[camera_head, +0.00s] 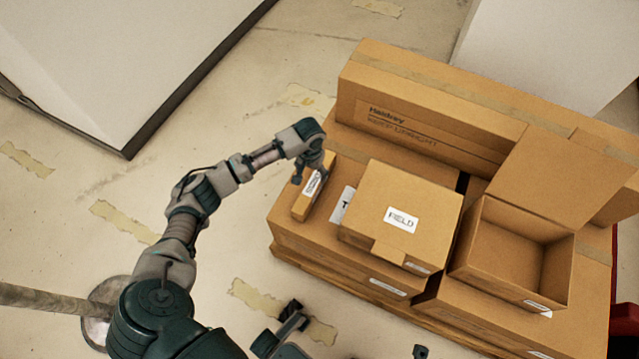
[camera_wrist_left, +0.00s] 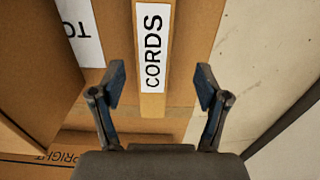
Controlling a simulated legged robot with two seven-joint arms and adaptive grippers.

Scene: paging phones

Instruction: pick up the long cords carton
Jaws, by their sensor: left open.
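The long cords carton (camera_head: 300,208) is a narrow brown box with a white label, lying at the left end of a large brown box. The label reads CORDS in the left wrist view (camera_wrist_left: 154,50). My left gripper (camera_head: 311,178) is over the carton's far part and hides some of it. In the left wrist view my left gripper (camera_wrist_left: 161,87) is open, with one finger on each side of the carton and visible gaps to both. Dark parts of my own body show at the bottom of the head view; the right gripper's jaws cannot be made out.
A carton labelled FIELD (camera_head: 424,194) stands right of the cords carton, with a white label (camera_head: 342,205) between them. An open empty box (camera_head: 515,245) is farther right. A long box marked Haldrey (camera_head: 430,115) stands behind. The floor at left is mostly clear.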

